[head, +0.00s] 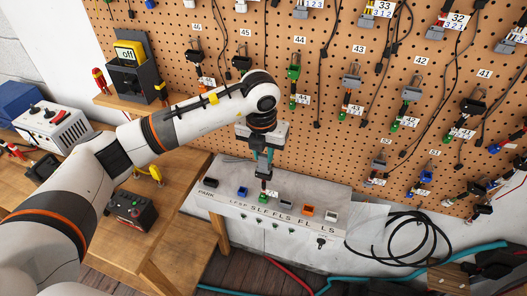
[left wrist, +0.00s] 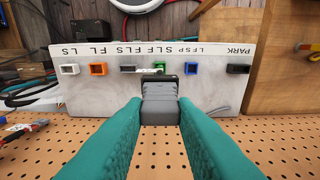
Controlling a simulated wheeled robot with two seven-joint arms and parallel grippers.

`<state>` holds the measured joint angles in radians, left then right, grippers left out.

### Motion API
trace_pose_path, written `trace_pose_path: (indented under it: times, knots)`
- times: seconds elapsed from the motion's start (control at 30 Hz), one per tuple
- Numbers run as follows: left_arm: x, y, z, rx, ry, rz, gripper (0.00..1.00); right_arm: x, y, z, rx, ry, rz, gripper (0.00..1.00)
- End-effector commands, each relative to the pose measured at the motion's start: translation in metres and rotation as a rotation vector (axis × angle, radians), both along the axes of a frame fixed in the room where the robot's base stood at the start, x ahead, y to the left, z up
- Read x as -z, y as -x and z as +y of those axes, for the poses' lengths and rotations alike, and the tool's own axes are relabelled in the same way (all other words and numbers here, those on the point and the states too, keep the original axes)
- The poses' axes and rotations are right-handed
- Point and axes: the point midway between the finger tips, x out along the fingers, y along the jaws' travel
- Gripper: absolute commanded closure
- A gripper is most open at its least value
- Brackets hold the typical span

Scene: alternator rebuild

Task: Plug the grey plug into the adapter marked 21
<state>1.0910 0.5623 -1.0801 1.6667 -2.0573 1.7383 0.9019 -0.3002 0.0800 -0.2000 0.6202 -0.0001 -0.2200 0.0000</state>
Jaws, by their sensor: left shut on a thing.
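My left gripper (head: 262,160), with teal fingers, points down above the grey connector panel (head: 226,200). It is shut on a grey connector block, the grey plug (left wrist: 160,108), which sits between both fingers in the left wrist view. A dark rim shows at the block's far end. The tag's number is too small to read. I cannot tell whether the block and this piece are joined. My right gripper is not in view.
Panel sockets include black (head: 211,183), blue (head: 242,191), orange (head: 308,210) and white (head: 331,215). The pegboard (head: 330,60) behind holds several numbered adapters and hanging cables. A black cable (head: 405,235) coils at the right. A dark box (head: 131,208) stands on the left bench.

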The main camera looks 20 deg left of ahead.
Motion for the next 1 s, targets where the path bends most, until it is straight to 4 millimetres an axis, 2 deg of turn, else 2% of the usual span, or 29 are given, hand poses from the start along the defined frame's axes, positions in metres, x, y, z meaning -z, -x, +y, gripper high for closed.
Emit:
trace_pose_path:
  times: [1.0]
  knots:
    - [0.0051, -0.0002, 0.0, 0.0, 0.0, -0.001, 0.94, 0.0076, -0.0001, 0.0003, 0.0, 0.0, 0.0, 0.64]
